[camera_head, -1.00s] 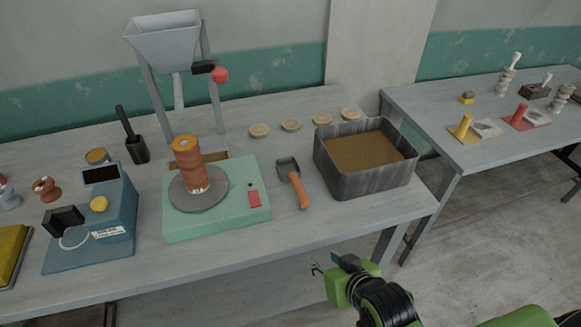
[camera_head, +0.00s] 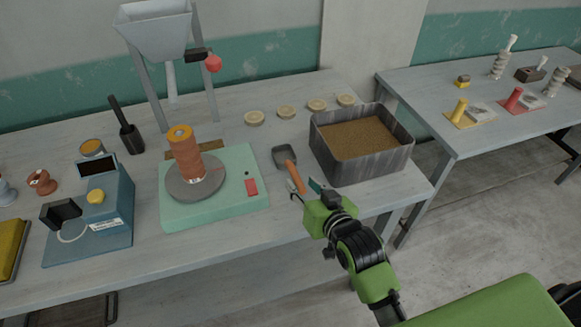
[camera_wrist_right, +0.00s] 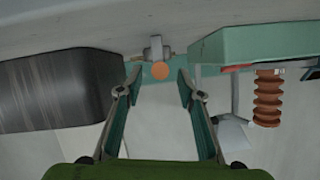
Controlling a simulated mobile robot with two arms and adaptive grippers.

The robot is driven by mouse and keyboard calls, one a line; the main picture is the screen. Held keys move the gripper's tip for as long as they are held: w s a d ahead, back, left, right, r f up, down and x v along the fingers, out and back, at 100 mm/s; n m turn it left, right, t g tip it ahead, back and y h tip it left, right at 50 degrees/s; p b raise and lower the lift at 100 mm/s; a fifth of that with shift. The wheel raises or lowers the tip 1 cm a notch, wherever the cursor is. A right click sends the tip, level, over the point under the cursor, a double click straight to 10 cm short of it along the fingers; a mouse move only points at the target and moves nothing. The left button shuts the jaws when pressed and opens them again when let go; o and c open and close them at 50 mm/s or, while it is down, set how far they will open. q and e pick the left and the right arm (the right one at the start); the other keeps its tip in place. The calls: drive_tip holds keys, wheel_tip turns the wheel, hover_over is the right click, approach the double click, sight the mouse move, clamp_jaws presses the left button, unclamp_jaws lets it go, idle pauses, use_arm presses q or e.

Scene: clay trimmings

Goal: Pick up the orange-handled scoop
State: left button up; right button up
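The scoop has a dark grey square pan (camera_head: 285,156) and an orange handle (camera_head: 294,177), and lies on the table with the handle toward the front edge. My right gripper (camera_head: 304,188) is at the handle's near end. In the right wrist view the open fingers (camera_wrist_right: 160,80) stand apart on either side of the round orange handle end (camera_wrist_right: 160,71), with visible gaps. The grey pan (camera_wrist_right: 155,47) shows behind it. In the head view the gripper hides the handle's tip. My left gripper is not in view.
A grey bin of brown granules (camera_head: 360,170) stands close right of the scoop. A green wheel base (camera_head: 235,205) with a red-brown clay stack (camera_head: 185,153) stands to its left. Several pale discs (camera_head: 286,111) lie behind. The table's front edge is just below the gripper.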

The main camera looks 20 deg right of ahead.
sight(294, 173)
drive_tip(key=shift+p+x, duration=0.75)
drive_tip(key=shift+x, duration=2.75)
drive_tip(key=shift+d+r, duration=0.1)
drive_tip(key=shift+r, duration=0.1)
clamp_jaws()
